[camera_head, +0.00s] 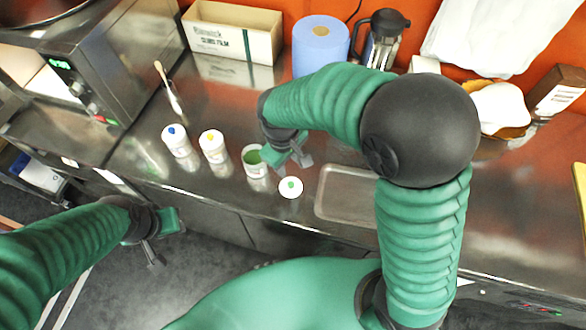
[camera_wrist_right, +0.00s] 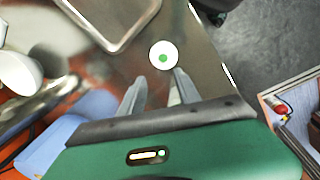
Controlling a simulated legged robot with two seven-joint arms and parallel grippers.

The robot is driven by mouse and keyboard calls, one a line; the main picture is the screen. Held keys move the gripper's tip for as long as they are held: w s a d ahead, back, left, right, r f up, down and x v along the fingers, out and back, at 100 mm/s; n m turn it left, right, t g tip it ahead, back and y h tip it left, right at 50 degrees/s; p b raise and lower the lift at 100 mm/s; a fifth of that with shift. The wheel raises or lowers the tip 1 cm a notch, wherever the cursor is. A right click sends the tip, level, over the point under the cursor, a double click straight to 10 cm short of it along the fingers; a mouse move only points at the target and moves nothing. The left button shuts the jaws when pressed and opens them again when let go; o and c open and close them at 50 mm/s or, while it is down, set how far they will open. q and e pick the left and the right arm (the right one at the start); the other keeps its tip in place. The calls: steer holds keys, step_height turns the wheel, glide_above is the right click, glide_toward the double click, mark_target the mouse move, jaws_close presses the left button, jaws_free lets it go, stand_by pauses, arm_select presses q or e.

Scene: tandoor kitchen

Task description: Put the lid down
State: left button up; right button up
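The lid (camera_head: 290,187) is a white disc with a green dot. It appears to lie flat on the steel counter near the front edge, just right of an open white jar (camera_head: 254,163) with green contents. My right gripper (camera_head: 296,160) is just behind the lid in the head view. In the right wrist view its two fingers (camera_wrist_right: 157,78) are apart with nothing between them, and the lid (camera_wrist_right: 163,55) shows just beyond the tips. My left gripper (camera_head: 158,244) hangs in front of the counter at the lower left; its finger opening is unclear.
Two white jars, one with a blue-dotted lid (camera_head: 176,140) and one with a yellow-dotted lid (camera_head: 213,146), stand to the left. A shallow metal tray (camera_head: 330,205) lies to the right, partly behind my right arm. A blue paper roll (camera_head: 320,48) and a carton (camera_head: 232,35) stand behind.

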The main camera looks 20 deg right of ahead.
steer(key=s+d+m+t+y, duration=0.1)
steer(key=s+d+m, duration=0.5)
steer(key=s+d, duration=0.2)
steer(key=shift+t, duration=0.4)
steer(key=shift+s+d, duration=0.15)
steer(key=shift+s, duration=0.05)
steer(key=shift+w, duration=0.1)
stand_by(1.4)
